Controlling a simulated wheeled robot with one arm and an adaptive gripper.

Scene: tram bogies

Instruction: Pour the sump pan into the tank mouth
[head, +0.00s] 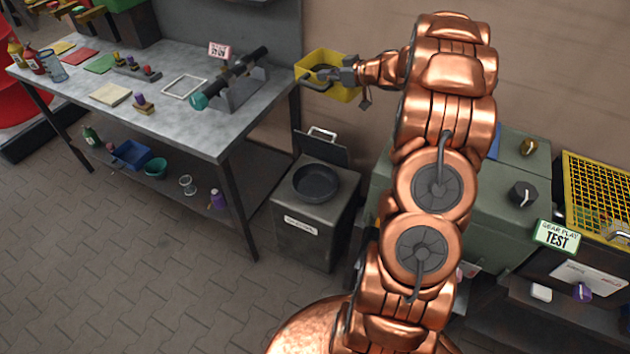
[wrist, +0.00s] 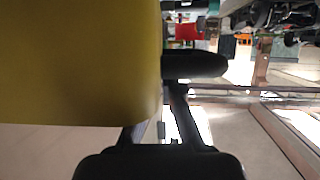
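The yellow sump pan (head: 309,76) is in the air in the head view, beyond the bench's right end, and looks about level. Something dark shows inside it; I cannot tell what. My gripper (head: 345,75) is shut on the pan at its right side. The pan (wrist: 75,60) fills the left of the wrist view, with a dark finger (wrist: 195,66) against its edge. The grey tank (head: 304,237) stands on the floor, nearer than the pan. Its lid is up and its round black mouth (head: 316,183) faces upward. The pan is apart from the mouth.
A grey workbench (head: 150,115) stands left of the tank, carrying a dark shaft on a stand (head: 238,75), bottles and coloured cloths. The raised tank lid (head: 320,147) stands behind the mouth. A green gearbox housing (head: 480,215) is right of my arm. Floor at lower left is clear.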

